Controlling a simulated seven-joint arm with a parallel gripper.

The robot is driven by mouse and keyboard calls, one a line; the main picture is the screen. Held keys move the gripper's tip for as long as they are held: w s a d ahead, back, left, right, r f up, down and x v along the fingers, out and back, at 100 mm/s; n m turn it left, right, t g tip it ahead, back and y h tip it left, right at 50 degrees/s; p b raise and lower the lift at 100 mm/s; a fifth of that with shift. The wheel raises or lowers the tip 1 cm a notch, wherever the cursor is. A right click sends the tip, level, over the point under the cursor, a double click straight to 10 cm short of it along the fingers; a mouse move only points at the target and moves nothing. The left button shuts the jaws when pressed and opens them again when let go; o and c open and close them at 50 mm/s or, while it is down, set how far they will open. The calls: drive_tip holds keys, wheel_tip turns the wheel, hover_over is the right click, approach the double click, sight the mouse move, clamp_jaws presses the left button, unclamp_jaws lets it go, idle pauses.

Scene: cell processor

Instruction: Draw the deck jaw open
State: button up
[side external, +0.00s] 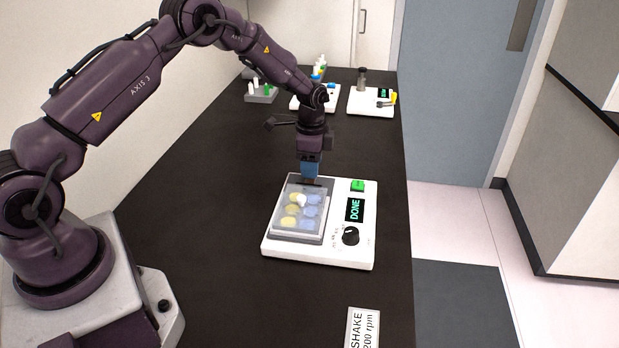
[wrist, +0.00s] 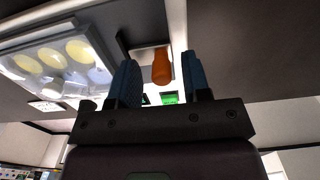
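The white shaker unit (side external: 318,254) stands on the bench, with a clear-lidded plate (side external: 288,231) of yellow and blue wells on its dark deck (side external: 312,239). The plate also shows in the wrist view (wrist: 18,74). My gripper (side external: 310,180) points down at the deck's far edge, just beyond the plate. In the wrist view its blue fingers (wrist: 161,66) stand apart on either side of an orange knob (wrist: 162,72), with a gap on each side. The knob sits on a pale block (wrist: 142,54), which appears to be the deck jaw. The gripper hides this part in the side view.
The unit's right panel has a green button (side external: 358,185), a screen reading DONE (side external: 354,210) and a black dial (side external: 350,236). A SHAKE card (side external: 362,328) lies at the front. Racks (side external: 262,96) and another white device (side external: 370,106) stand at the back. The bench left of the unit is clear.

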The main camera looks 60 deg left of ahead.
sight(302, 183)
drive_tip(key=shift+r, duration=3.05)
drive_tip(key=shift+n, duration=0.4)
drive_tip(key=shift+s+d+f+n+g, duration=0.15)
drive_tip(key=shift+s+f+n, duration=0.15)
drive_tip(key=shift+s+f, duration=0.1)
drive_tip(key=shift+s+d+f+n+g, duration=0.1)
drive_tip(key=shift+s+f+n+g, duration=0.05)
drive_tip(key=shift+s+f+n, duration=0.2)
drive_tip(key=shift+s+d+r+n, duration=0.15)
drive_tip(key=shift+s+r+n, duration=0.15)
drive_tip(key=shift+s, duration=0.2)
drive_tip(key=shift+s+d+r+n, duration=0.2)
drive_tip(key=shift+s+n, duration=0.15)
drive_tip(key=shift+s, duration=0.15)
drive_tip(key=s+d+r+n+t, duration=0.2)
drive_tip(key=s+d+r, duration=0.1)
drive_tip(key=s+r, duration=0.4)
drive_tip(key=s+d+r+n+t, duration=0.2)
drive_tip(key=s+d+r, duration=0.2)
drive_tip(key=s+r, duration=0.4)
drive_tip(key=s+d+r+n+t, duration=0.1)
drive_tip(key=s+d+r, duration=0.2)
drive_tip(key=s+r, duration=0.4)
drive_tip(key=s, duration=0.4)
drive_tip(key=shift+d+r+n+t, duration=0.2)
drive_tip(key=shift+d+n+t, duration=0.05)
drive_tip(key=shift+n+t, duration=0.15)
